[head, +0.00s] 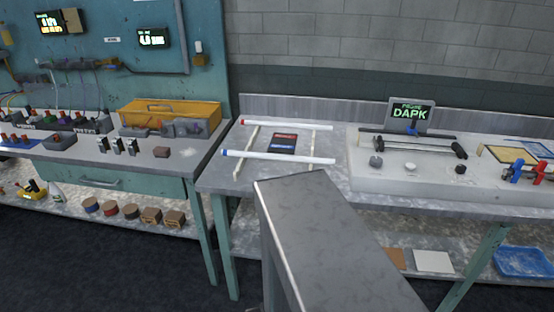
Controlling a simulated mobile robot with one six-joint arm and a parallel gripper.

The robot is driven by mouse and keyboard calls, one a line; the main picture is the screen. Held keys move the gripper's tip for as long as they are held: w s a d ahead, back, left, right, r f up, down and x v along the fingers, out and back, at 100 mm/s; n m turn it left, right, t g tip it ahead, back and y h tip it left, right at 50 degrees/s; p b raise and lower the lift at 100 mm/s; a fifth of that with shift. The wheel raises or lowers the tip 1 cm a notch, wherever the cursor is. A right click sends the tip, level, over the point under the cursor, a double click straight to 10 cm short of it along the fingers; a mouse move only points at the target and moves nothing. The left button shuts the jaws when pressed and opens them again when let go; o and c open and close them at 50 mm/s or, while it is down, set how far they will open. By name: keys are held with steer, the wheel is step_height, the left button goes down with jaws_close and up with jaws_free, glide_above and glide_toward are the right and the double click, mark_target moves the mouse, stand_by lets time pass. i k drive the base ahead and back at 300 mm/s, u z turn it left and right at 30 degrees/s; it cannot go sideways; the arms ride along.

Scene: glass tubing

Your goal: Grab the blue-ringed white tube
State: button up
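The blue-ringed white tube (280,157) lies across two pale rails (246,149) on the grey bench in the middle of the head view. Its blue mark is at its left end. A second white tube (290,125), with a red mark at its left end, lies roughly parallel behind it on the same rails. A dark card (283,143) with a red and a blue label lies between the tubes. My gripper is not in view.
A large grey metal block, apparently part of my own body, fills the lower middle. A pale apparatus slab (390,185) with a "DARK" sign (410,113) stands right of the tubes. A bench on the left holds a yellow toolbox (170,112). A gap separates the benches.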

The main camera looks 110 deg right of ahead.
mark_target(224, 151)
steer(key=u, duration=0.15)
steer(key=k, duration=1.25)
steer(key=z, duration=0.65)
